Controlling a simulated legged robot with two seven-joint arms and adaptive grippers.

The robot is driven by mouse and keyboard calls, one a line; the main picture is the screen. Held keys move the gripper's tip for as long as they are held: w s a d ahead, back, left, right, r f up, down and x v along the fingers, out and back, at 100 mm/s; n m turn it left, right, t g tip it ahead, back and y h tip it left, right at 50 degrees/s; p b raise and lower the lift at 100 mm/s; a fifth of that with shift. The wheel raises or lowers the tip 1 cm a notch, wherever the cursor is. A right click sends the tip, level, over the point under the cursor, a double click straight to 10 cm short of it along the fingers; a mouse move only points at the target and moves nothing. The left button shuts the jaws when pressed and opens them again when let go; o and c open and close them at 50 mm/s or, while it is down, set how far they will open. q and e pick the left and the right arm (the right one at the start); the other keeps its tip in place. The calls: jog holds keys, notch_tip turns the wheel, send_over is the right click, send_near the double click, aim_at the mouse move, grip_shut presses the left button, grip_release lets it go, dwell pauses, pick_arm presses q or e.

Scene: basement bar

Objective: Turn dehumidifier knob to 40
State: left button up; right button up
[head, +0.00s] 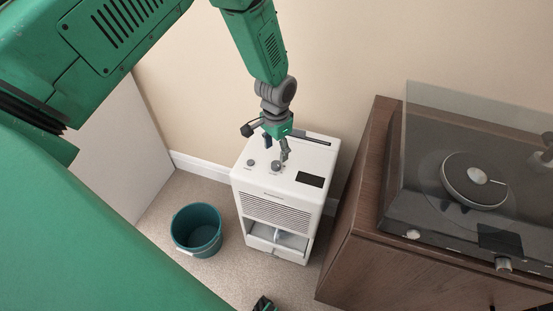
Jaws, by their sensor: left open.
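The white dehumidifier (270,213) stands on the carpet against the wall, below the middle of the head view. Its top has a small left knob (250,162), a larger grey knob (275,166) and a dark display (310,180). The dial markings are too small to read. My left gripper (276,150) is open and points down just above the larger knob, its fingers close to it. I cannot tell whether they touch the knob. A dark, green-marked tip, apparently my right gripper (265,304), shows at the bottom edge, mostly cut off.
A teal bucket (197,230) stands on the carpet left of the dehumidifier. A brown wooden cabinet (345,250) with a turntable (475,182) under a clear lid stands close on the right. A pale panel (115,150) is at the left.

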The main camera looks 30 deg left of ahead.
aim_at(276, 163)
pick_arm(q)
notch_tip(276, 163, up, 6)
jog(key=shift+f, duration=0.15)
dwell(0.3)
